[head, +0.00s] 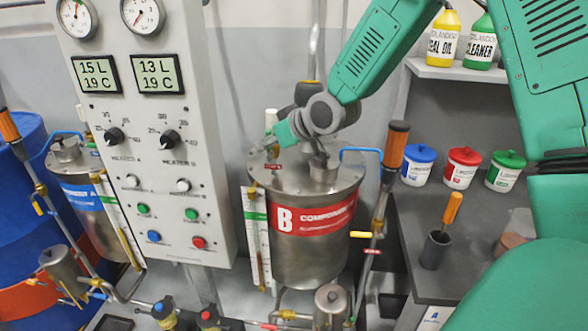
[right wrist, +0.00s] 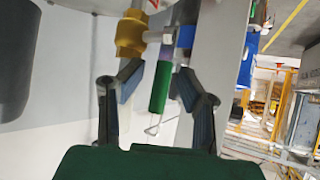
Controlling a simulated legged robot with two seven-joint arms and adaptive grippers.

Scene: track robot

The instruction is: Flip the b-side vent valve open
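The B tank (head: 312,225) is a steel pot with a red COMPONENT label, standing right of the control panel. My right gripper (head: 262,145) reaches in from the upper right over the left part of its lid. In the right wrist view, a valve with a green handle (right wrist: 160,87) and a brass-coloured fitting (right wrist: 131,34) lies ahead. My right gripper (right wrist: 158,84) is open, with one finger on each side of the green handle. Whether a finger touches the handle I cannot tell. In the head view the gripper hides the handle. My left gripper is out of view.
The control panel (head: 150,215) stands close left of the gripper. A grey bench (head: 440,215) with several lidded tubs lies further right.

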